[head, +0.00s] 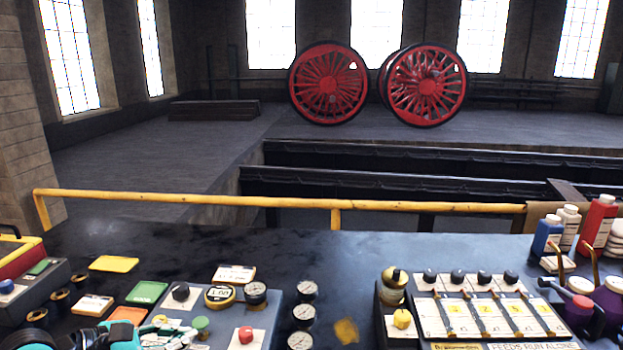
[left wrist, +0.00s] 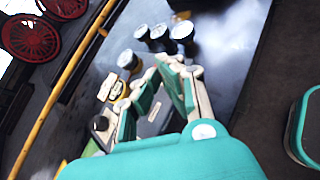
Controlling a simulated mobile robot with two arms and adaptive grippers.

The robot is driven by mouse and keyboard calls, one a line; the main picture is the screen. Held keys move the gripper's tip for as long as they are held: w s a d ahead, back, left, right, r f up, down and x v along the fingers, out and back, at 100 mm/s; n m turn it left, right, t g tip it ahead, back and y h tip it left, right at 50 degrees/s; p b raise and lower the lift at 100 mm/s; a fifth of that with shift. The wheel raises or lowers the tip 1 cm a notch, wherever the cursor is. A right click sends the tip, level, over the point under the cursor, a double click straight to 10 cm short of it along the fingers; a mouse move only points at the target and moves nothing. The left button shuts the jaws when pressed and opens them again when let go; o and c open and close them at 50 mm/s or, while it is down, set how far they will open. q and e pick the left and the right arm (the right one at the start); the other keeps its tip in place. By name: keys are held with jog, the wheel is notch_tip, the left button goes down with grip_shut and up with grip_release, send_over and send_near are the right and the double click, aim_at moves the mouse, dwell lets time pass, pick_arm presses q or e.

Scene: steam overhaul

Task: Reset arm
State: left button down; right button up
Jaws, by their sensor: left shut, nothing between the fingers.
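My left gripper (head: 163,328) shows at the bottom left of the head view, over the console's lower edge. Its teal and cream fingers also show in the left wrist view (left wrist: 168,68), shut and empty. They are above the dark console, apart from the gauges and knobs. Part of the gripper is cut off by the bottom of the head view. My right gripper is not in either view.
The dark console (head: 330,255) carries round gauges (head: 303,314), a red knob (head: 246,335), coloured cards and a lever panel (head: 490,315). Bottles (head: 597,222) stand at the right. A yellow rail (head: 280,201) runs behind; red wheels (head: 328,85) stand beyond. The console's back middle is clear.

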pick_arm(q)
jog(key=s+d+r+n+t+h, duration=0.1)
jog(key=d+r+n+t, duration=0.1)
jog(key=r+n+t, duration=0.45)
jog(key=d+r+n+t+h, duration=0.1)
jog(key=d+n+t, duration=0.15)
jog(key=n, duration=0.65)
jog(key=s+a+f+n+g+y, duration=0.25)
jog(key=a+f+n+y, duration=0.4)
jog(key=n, duration=0.55)
jog(key=s+a+f+n+g+y, duration=0.1)
jog(key=s+a+f+n+y, duration=0.25)
jog(key=f+n+y, duration=0.7)
jog(key=s+d+f+n+g+h, duration=0.3)
jog(key=s+d+f+n+g, duration=0.15)
jog(key=s+f, duration=0.35)
jog(key=s+d+f+n+g+h, duration=0.35)
jog(key=s+f+n+g, duration=0.2)
jog(key=s, duration=0.55)
notch_tip(320, 180, down, 27)
jog(key=s+m+g, duration=0.1)
jog(key=g, duration=0.1)
jog(key=s+a+f+g, duration=0.1)
jog(key=s+a+f, duration=0.2)
jog(key=s+f, duration=1.2)
jog(key=shift+s+m+y, duration=0.3)
jog(key=shift+s+y, duration=0.05)
jog(key=shift+s, duration=0.3)
